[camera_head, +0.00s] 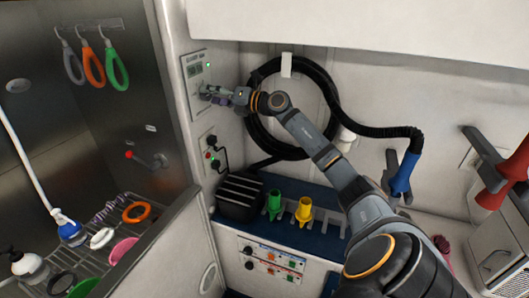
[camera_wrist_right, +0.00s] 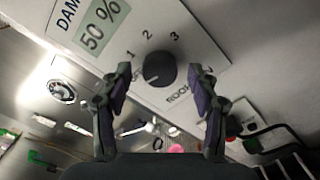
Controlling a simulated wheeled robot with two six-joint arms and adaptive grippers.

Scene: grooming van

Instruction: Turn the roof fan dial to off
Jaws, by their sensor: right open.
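The roof fan dial (camera_wrist_right: 159,68) is a round black knob on a pale wall panel (camera_wrist_right: 190,25) in the right wrist view. The numbers 1, 2 and 3 are printed around it, with another label partly hidden by a finger. A light mark on the knob faces the lower left; its exact setting is hard to tell. My right gripper (camera_wrist_right: 160,75) is open, one finger on each side of the dial in this view; contact cannot be told. In the head view my right gripper (camera_head: 214,95) is at the panel (camera_head: 195,68) and largely hides the dial. My left gripper is out of view.
A socket panel (camera_head: 210,155) with a plugged cable is below the dial panel. A coiled black hose (camera_head: 262,135) hangs behind my right arm. The steel tub's wall (camera_head: 175,100) stands left of the panel. A black box (camera_head: 240,195) sits below.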

